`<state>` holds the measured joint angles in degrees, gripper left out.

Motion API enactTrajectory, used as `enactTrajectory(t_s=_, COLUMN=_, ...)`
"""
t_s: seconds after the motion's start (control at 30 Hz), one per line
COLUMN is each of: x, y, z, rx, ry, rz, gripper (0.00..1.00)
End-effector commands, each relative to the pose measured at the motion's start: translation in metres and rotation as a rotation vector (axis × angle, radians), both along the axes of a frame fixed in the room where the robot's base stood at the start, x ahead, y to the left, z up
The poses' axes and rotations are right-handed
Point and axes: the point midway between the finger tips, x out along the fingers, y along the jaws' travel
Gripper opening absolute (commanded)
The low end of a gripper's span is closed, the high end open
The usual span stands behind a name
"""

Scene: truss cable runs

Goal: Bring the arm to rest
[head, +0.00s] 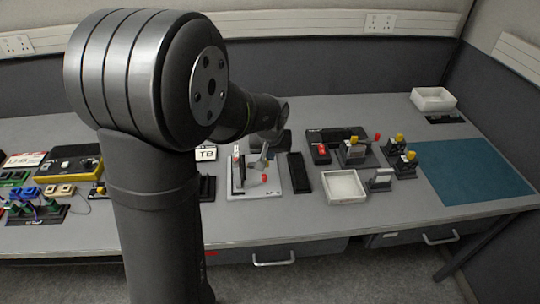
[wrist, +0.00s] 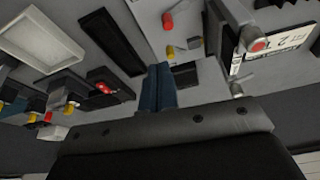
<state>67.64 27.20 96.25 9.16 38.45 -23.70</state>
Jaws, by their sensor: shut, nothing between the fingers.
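My gripper (wrist: 159,70) shows in the wrist view as two dark blue fingers side by side, closed together with nothing between them. It is over the table (head: 330,225), near a white base plate (head: 243,190) that carries upright metal parts and a red knob. The fingers do not visibly hold any object. In the head view my arm stands in front of the table and reaches toward its middle. The fingers are hard to make out there, and I cannot tell their exact height above the table.
A white tray (head: 345,187), a dark narrow tray (head: 299,173) and fixtures with yellow knobs (head: 402,157) stand right of the base plate. A blue mat (head: 470,170) lies clear at right. A white bin (head: 433,99) is behind it. Several coloured parts crowd the left.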

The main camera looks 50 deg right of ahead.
Motion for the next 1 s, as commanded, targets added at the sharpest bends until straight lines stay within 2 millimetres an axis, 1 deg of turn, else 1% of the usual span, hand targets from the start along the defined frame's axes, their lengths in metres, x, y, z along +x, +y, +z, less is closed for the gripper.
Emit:
enactTrajectory(t_s=0.43, x=0.000, y=0.000, z=0.000, rx=-0.001, ry=-0.001, rz=0.000, gripper=0.00)
enactTrajectory(t_s=0.57, x=0.001, y=-0.002, z=-0.005, rx=0.000, ry=0.000, rz=0.000, gripper=0.00)
enactTrajectory(t_s=0.67, x=0.004, y=-0.004, z=-0.015, rx=0.002, ry=0.001, rz=0.000, gripper=0.00)
enactTrajectory(t_s=0.93, x=0.013, y=-0.015, z=-0.057, rx=0.003, ry=0.001, rz=-0.001, gripper=0.00)
enactTrajectory(t_s=1.0, x=0.015, y=-0.017, z=-0.064, rx=0.002, ry=0.003, rz=0.015, gripper=0.00)
